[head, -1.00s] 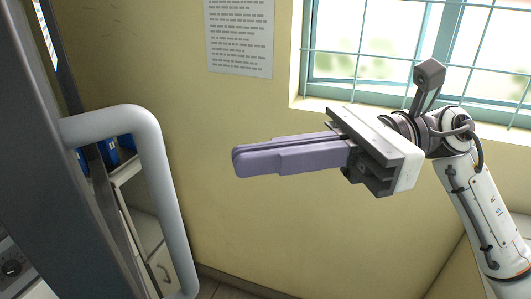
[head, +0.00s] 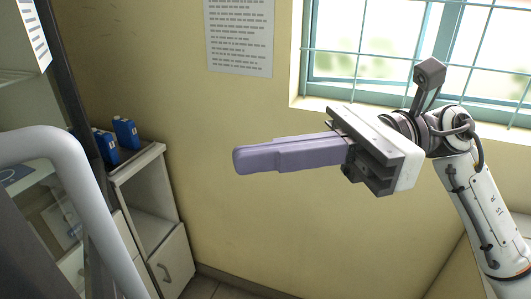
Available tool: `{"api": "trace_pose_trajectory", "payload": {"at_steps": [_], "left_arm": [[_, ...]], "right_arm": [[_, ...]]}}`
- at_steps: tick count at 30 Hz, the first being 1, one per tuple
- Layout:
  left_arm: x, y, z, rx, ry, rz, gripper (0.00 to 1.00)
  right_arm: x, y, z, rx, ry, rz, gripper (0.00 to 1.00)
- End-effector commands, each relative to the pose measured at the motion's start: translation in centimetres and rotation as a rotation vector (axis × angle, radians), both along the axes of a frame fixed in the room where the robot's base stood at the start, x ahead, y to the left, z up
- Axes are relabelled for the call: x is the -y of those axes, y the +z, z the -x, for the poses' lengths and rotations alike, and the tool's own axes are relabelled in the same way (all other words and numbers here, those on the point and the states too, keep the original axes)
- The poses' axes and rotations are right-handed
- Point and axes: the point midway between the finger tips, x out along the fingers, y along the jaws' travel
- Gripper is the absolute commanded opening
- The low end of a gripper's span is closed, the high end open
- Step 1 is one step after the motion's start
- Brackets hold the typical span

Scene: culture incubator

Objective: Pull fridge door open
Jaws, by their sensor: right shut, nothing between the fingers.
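The fridge door's thick grey bar handle (head: 75,175) shows large at the lower left, curving down from the left edge. Part of the door lies beyond the left edge. A pale shelf area and glass-like surfaces show behind the handle, beside a dark upright frame edge (head: 62,60). How far the door stands open I cannot tell exactly. My right gripper (head: 240,161) is shut and empty, its purple fingers together and pointing left. It hangs in the air right of the handle, clearly apart from it. My left gripper is not in view.
A low pale cabinet (head: 172,255) stands against the wall behind the handle. Blue cartons (head: 125,133) stand on it. A printed notice (head: 240,40) hangs on the yellow wall, and a barred window (head: 400,50) is at the upper right.

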Motion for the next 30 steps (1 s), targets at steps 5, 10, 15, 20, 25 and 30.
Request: {"api": "trace_pose_trajectory", "payload": {"at_steps": [5,10,15,20,25,30], "left_arm": [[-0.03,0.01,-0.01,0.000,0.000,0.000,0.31],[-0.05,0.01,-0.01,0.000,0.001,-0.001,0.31],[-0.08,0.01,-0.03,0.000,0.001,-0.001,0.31],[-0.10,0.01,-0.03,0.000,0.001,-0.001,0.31],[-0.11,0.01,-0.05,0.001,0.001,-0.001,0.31],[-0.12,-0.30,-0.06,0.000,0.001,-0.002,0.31]], "right_arm": [[0.00,0.00,0.00,0.000,0.000,0.000,0.00],[0.00,0.00,0.00,0.000,0.000,0.000,0.00],[0.00,0.00,0.00,0.000,0.000,0.000,0.03],[0.00,0.00,0.00,0.000,0.000,0.000,0.22],[0.00,0.00,0.00,0.000,0.000,0.000,0.22],[0.73,-0.11,-0.18,0.000,-0.002,0.000,0.22]]}}
